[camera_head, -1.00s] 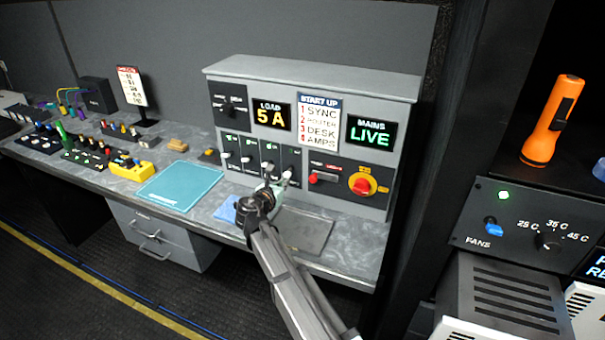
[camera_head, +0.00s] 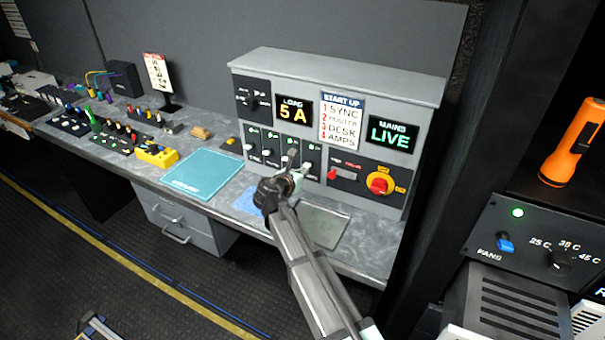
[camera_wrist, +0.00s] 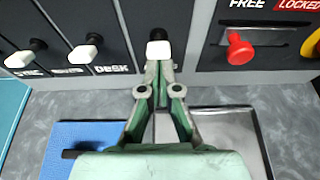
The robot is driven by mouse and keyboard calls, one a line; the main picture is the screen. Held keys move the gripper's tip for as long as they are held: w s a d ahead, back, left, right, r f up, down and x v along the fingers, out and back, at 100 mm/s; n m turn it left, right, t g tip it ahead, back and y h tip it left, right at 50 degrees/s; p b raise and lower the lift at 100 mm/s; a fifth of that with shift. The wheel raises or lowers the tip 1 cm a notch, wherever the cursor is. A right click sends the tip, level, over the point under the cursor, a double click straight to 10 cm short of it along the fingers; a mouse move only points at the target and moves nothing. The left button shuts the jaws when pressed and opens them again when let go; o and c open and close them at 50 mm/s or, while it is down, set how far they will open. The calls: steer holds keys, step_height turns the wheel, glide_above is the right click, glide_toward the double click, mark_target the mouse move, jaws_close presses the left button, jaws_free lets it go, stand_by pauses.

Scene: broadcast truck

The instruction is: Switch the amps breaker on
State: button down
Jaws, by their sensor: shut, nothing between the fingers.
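The breaker panel (camera_head: 420,88) stands at the back of the desk with a row of breaker levers. The rightmost lever, which I take as amps, has a white-tipped handle (camera_wrist: 158,48) in the wrist view, directly beyond my fingertips. Its label is hidden behind my gripper. My gripper (camera_wrist: 158,68) is shut and empty, its tips at or just under that handle; I cannot tell if they touch. In the head view my gripper (camera_head: 298,172) is low in front of the right breakers. The neighbouring lever (camera_wrist: 82,55) sits at a similar angle. I cannot read the amps lever's on or off state.
A red lever (camera_wrist: 240,48) marked FREE/LOCKED and a red rotary knob (camera_head: 380,185) are right of the breakers.

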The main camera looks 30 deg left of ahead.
stand_by(0.3)
step_height(320, 180, down, 4)
steer(key=s+b, duration=0.1)
steer(key=b, duration=0.1)
steer(key=s+d+r+b, duration=0.1)
steer(key=s+r+b, duration=0.1)
steer(key=s+r, duration=0.4)
steer(key=shift+b+v, duration=0.3)
steer(key=shift+v, duration=0.8)
steer(key=shift+f, duration=0.15)
